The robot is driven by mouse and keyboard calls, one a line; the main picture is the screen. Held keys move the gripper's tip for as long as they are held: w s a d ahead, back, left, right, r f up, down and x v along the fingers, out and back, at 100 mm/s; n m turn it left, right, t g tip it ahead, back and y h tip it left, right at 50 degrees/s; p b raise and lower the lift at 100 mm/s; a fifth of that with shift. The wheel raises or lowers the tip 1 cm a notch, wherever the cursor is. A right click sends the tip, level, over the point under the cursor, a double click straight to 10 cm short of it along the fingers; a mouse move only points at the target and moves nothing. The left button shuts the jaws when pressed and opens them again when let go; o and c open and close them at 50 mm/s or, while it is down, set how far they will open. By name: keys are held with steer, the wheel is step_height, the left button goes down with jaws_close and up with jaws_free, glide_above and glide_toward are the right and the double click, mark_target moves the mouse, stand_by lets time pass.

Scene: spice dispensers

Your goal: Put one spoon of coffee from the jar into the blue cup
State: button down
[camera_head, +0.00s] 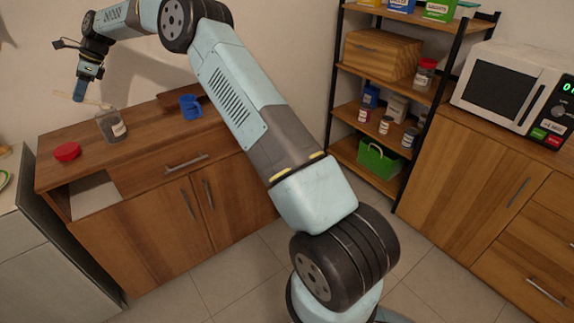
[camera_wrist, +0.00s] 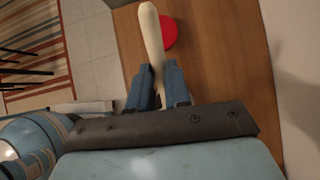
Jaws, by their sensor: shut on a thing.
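My gripper (camera_head: 79,93) is above the left end of the wooden counter, just up and left of the jar. It is shut on a light wooden spoon (camera_wrist: 151,35), whose handle sticks out beyond the fingers (camera_wrist: 159,82) in the wrist view. In the head view the spoon (camera_head: 92,102) is a thin stick whose right end reaches the jar's mouth; I cannot tell whether it is inside, and its bowl is not clear. The glass jar (camera_head: 108,126) stands open with dark contents and a pale label. The blue cup (camera_head: 191,105) stands upright to its right.
The red lid (camera_head: 67,152) lies on the counter left of the jar and also shows in the wrist view (camera_wrist: 170,32). A dark tray or board lies behind the blue cup. A shelf rack (camera_head: 405,92) and a microwave (camera_head: 505,90) are far right.

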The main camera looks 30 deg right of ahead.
steer(key=shift+f, duration=2.05)
steer(key=shift+f, duration=0.3)
stand_by(0.9)
steer(key=shift+r, duration=0.1)
stand_by(0.3)
steer(key=shift+r, duration=1.6)
steer(key=shift+r, duration=1.65)
